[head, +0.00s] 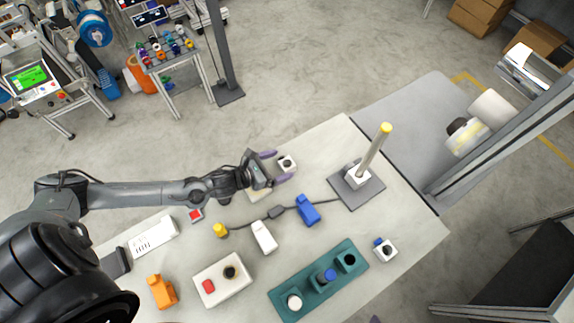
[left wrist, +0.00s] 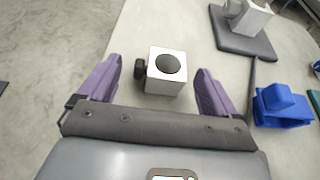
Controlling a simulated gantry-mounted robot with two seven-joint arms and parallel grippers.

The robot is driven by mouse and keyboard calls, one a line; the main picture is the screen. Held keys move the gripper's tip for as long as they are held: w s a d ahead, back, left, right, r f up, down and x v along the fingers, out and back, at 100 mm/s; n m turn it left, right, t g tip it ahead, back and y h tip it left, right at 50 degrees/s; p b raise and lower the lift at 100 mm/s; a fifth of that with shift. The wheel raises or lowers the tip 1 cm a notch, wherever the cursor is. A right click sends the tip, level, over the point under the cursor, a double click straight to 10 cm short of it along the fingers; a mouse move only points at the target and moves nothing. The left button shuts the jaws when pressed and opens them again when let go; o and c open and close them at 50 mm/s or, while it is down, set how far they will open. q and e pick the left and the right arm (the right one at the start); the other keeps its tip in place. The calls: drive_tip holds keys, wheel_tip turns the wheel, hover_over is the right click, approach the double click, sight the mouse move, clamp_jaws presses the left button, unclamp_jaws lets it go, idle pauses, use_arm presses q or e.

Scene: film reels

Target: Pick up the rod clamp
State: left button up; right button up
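The rod clamp, a white cube with a dark round hole on top and a black knob on one side, stands at the far edge of the table in the head view (head: 287,163). It also shows in the left wrist view (left wrist: 158,86). My left gripper (head: 279,166) is open, with its purple fingers pointing at the clamp. In the left wrist view the fingers (left wrist: 158,68) stand to either side of the cube, with a gap on both sides. A small purple bit at the head view's bottom edge may be my right gripper (head: 375,319).
A rod stand with a yellow-tipped rod (head: 374,150) rises right of the clamp. A blue block (head: 308,210) and a white block (head: 264,237) lie nearer. A similar cube with a blue knob (head: 386,251) stands beside a teal tray (head: 285,301).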

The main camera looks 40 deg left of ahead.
use_arm(q)
drive_tip(key=c, duration=1.2)
drive_tip(key=shift+o, duration=0.2)
